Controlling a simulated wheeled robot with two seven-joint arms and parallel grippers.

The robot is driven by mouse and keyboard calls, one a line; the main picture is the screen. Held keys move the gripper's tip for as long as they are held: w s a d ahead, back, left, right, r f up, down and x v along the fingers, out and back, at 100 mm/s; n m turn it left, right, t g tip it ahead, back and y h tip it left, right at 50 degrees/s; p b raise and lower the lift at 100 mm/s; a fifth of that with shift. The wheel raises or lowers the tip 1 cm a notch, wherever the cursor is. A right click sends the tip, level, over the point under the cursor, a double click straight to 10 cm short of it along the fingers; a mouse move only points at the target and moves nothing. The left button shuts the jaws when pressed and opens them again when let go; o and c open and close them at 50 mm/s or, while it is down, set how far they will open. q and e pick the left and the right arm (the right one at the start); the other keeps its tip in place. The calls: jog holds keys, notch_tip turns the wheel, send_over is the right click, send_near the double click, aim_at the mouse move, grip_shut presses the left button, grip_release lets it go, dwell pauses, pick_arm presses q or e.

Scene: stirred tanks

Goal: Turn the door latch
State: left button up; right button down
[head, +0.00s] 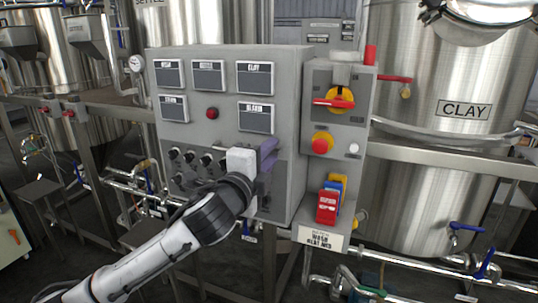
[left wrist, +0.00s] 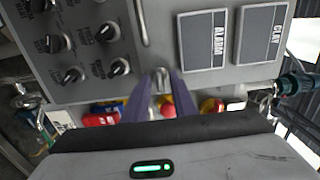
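The grey control cabinet (head: 225,75) stands in the middle of the head view, with labelled plates, a red lamp and black knobs on its front. My left gripper (head: 266,155) reaches its lower right front, with purple fingers close to the door's right edge. In the left wrist view the two fingers (left wrist: 164,76) are apart, with a small metal piece (left wrist: 162,72), apparently the door latch, between their tips. I cannot tell whether they touch it. In the head view the gripper hides the latch. My right gripper is not in view.
A switch box (head: 337,130) with a red-yellow rotary switch and a red button adjoins the cabinet on the right. Red, yellow and blue tags (head: 328,205) hang below it. A steel CLAY tank (head: 450,60) and pipes lie to the right. A metal bar handle (left wrist: 141,22) is near the fingers.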

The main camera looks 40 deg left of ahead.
pick_arm(q)
grip_shut()
jog(key=shift+n, duration=0.3)
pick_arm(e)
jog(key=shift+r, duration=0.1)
pick_arm(q)
jog(key=shift+n+p, duration=4.9)
jog(key=shift+n, duration=3.8)
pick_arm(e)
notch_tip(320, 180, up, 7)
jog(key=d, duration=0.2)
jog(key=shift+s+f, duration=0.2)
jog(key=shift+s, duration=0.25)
pick_arm(q)
jog(key=shift+o, duration=0.9)
grip_release()
